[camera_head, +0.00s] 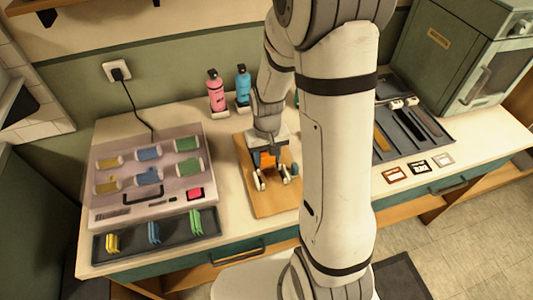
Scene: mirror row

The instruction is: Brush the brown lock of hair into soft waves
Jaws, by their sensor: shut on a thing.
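My gripper (272,178) points down over a wooden board (262,206) in the middle of the counter. It is shut on a small orange piece (267,160), which shows between its pale fingers. I cannot tell whether this piece is part of a brush. A small blue piece (295,169) shows beside the fingers, partly hidden by my arm. I cannot clearly make out a brown lock of hair. A grey tray (447,138) to the right holds a yellow-brown strip (381,138) and dark strips (420,122). My arm hides the tray's left side.
A pale case (104,207) with coloured rollers stands at the left, with a dark tray (108,243) of coloured clips before it. Pink (215,92) and blue (242,86) bottles stand behind.

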